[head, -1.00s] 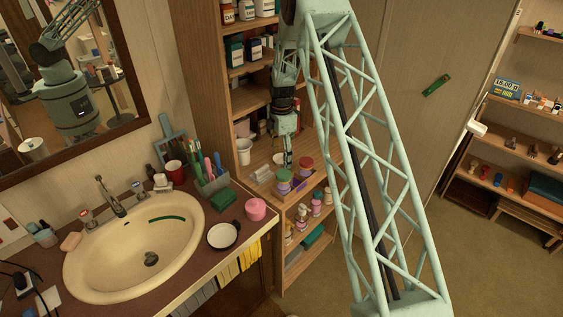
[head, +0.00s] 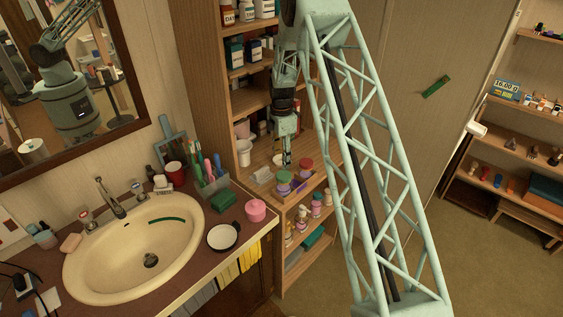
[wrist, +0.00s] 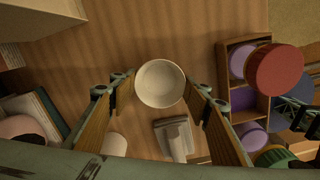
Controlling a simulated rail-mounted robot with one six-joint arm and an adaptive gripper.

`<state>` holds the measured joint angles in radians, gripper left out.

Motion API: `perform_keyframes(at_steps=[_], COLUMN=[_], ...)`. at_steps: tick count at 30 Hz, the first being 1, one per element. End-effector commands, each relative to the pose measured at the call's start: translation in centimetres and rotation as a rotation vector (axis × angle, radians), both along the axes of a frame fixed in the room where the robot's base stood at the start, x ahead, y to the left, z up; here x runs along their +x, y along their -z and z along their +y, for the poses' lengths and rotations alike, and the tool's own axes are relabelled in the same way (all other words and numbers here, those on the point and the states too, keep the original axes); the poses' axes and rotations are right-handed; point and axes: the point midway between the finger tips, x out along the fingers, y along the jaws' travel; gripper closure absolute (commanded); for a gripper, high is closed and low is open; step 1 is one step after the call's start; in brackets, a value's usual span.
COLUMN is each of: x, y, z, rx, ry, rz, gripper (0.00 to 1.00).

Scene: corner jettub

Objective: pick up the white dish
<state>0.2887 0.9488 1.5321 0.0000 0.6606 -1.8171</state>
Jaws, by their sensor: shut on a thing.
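The white dish (wrist: 160,83) is a small round bowl, seen from above in the wrist view between the tips of my gripper (wrist: 160,88). My gripper is shut on it, with one finger at its left side and one at its right. In the head view my gripper (head: 287,160) points down at the wooden shelf unit, and part of the white dish (head: 278,160) shows beside the fingers. Whether the dish touches the shelf or hangs just above it, I cannot tell.
A wooden box (wrist: 235,58) with purple-lidded jars and a red-lidded jar (wrist: 274,70) stand close on the right. A pale grey object (wrist: 174,138) and a white cup (wrist: 114,144) lie near my fingers. Books (wrist: 38,115) are at left. The counter holds a black-rimmed white pan (head: 222,237).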

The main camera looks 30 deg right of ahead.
Motion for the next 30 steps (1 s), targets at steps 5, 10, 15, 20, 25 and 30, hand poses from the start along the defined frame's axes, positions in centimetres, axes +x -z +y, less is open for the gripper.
perform_keyframes(at_steps=[5,10,15,20,25,30], x=[0.0,0.0,0.1,0.1,0.1,0.1], y=[-0.1,-0.9,-2.5,-4.7,-7.9,-11.6], z=[0.0,0.0,0.0,0.0,0.0,0.0], rx=[0.000,0.000,-0.001,0.000,-0.001,-0.001], ry=[0.000,0.000,0.000,0.000,0.000,0.000], rz=[0.000,0.000,-0.002,-0.002,-0.003,-0.004], gripper=[0.67,0.67,0.67,0.67,0.67,0.67])
